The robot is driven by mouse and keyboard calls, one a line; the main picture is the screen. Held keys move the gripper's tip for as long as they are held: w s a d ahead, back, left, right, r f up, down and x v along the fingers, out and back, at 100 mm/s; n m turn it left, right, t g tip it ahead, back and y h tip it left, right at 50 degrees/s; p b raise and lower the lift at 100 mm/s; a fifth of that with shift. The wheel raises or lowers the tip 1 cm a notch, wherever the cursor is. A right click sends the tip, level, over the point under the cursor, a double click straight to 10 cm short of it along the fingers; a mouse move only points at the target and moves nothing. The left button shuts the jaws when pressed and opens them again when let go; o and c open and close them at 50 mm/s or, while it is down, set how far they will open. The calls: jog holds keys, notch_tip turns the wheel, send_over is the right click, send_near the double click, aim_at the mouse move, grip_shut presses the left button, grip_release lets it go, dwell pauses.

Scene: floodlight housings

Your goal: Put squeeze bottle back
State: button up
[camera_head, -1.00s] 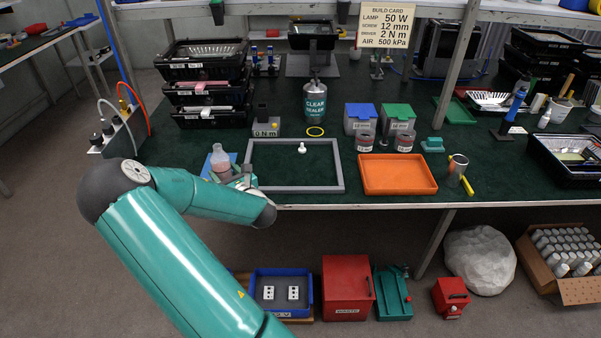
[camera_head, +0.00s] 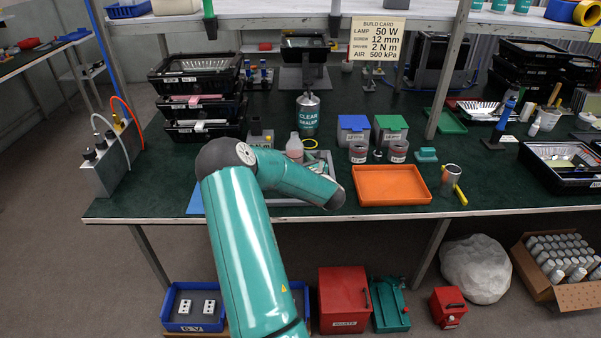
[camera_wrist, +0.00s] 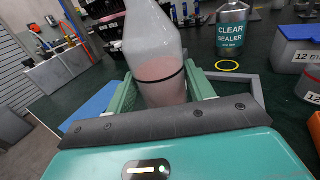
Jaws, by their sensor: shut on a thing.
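The squeeze bottle (camera_head: 295,147) is translucent, with pinkish liquid and a dark band around it. It is upright, seen above my arm in the head view. In the wrist view the bottle (camera_wrist: 152,55) stands between the two green fingers of my gripper (camera_wrist: 162,92), which is shut on it. The bottle's top is cut off in the wrist view. In the head view my arm hides most of the gripper and the bottle's lower part. A blue mat (camera_head: 195,202) lies left of my arm; it also shows left of the gripper in the wrist view (camera_wrist: 92,108).
The grey frame (camera_wrist: 242,82) is partly hidden by my arm in the head view. Behind stand the clear sealer can (camera_head: 307,115) and a yellow ring (camera_head: 310,143). An orange tray (camera_head: 391,186) and lidded boxes are to the right. Stacked black trays (camera_head: 198,100) stand back left.

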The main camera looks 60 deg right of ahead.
jog(key=shift+w+d+f, duration=0.2)
jog(key=shift+d+f, duration=0.7)
jog(key=shift+f, duration=0.6)
jog(key=shift+w+d+f, duration=0.25)
jog(key=shift+d+f, duration=0.6)
jog(key=shift+f, duration=0.7)
jog(key=shift+w+d+f, duration=0.2)
jog(key=shift+d+f, duration=0.7)
jog(key=shift+f, duration=0.6)
jog(key=shift+f, duration=0.15)
jog(key=o, duration=1.4)
jog(key=shift+c, duration=0.2)
